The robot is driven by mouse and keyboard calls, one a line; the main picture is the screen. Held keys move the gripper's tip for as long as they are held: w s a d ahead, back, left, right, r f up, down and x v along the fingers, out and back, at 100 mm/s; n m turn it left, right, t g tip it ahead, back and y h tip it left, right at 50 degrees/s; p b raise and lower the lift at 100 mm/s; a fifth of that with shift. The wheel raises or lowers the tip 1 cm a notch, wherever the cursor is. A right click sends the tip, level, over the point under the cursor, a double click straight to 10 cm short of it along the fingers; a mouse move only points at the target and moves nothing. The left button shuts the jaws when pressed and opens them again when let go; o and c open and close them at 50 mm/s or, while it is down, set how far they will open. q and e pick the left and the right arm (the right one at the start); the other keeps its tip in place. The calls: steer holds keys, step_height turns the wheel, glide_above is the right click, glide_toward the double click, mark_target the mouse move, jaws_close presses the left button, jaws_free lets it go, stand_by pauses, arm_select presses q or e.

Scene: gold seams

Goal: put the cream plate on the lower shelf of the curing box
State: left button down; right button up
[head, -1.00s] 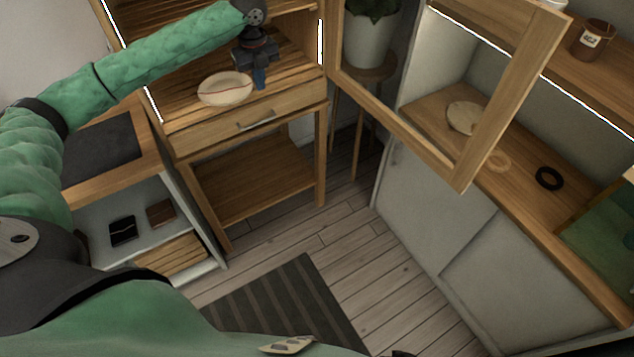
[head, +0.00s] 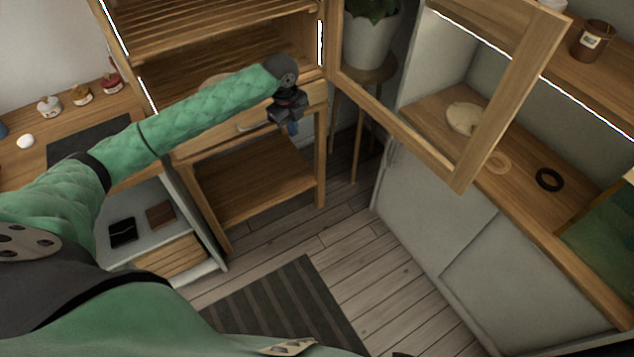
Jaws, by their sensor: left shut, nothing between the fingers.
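The curing box is the wooden cabinet with slatted shelves at the upper left, its lower shelf (head: 180,92) just above a drawer. My left gripper (head: 292,128) is shut and empty, in front of the drawer's right end and apart from the plate. My right gripper is out of view.
The box's framed door (head: 400,117) stands open to the right. A plant pot (head: 368,40) on a stool is behind it. The right counter holds a pale round piece (head: 464,118) and a black ring (head: 549,180). A dark mat (head: 285,308) lies on open floor.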

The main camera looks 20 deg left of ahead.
arm_select(q)
steer(key=s+d+f+n, duration=0.2)
steer(key=s+d+f, duration=0.1)
steer(key=d+f, duration=0.2)
steer(key=s+d+f+n+h, duration=0.1)
steer(key=s+d+f+n, duration=0.2)
steer(key=f, duration=0.4)
steer(key=shift+s+d+f+t, duration=0.25)
steer(key=shift+s+d+t, duration=0.15)
steer(key=shift+s+d, duration=0.45)
